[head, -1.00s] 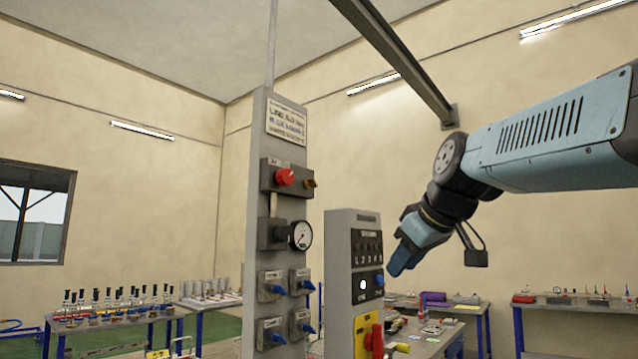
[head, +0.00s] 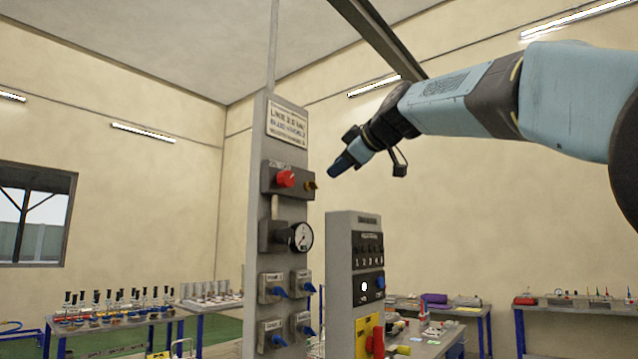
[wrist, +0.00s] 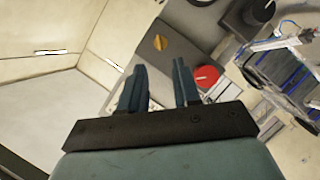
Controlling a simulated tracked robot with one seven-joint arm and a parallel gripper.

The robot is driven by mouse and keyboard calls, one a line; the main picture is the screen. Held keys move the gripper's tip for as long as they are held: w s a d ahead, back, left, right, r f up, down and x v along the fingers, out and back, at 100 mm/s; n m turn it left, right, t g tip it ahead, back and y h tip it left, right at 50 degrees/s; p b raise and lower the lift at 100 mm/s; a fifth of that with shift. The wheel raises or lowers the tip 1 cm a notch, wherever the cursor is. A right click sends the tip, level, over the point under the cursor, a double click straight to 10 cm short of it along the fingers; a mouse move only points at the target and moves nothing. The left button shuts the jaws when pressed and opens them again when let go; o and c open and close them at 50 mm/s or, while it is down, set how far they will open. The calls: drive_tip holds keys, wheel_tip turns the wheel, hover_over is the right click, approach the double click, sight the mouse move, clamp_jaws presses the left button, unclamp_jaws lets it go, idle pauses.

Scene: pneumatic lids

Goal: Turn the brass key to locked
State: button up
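The brass key (head: 310,186) sits at the right end of a dark box (head: 268,180) on the tall grey column (head: 262,140). A red knob (head: 286,179) is to its left on the same box. In the wrist view the brass key (wrist: 160,43) shows ahead of the fingers, with the red knob (wrist: 207,76) to its right. My gripper (head: 333,172) is just right of and slightly above the key in the head view, apart from it. In the wrist view my gripper (wrist: 158,78) has its two fingers spread with nothing between them. Which position the key is in I cannot tell.
A round gauge (head: 301,236) and several blue-handled valves (head: 279,290) are below the box on the column. A shorter grey pedestal (head: 345,270) with switches and a blue knob stands at the right.

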sight(313, 185)
drive_tip(key=x, duration=0.9)
drive_tip(key=shift+w, duration=0.15)
drive_tip(key=shift+c, duration=0.2)
clamp_jaws()
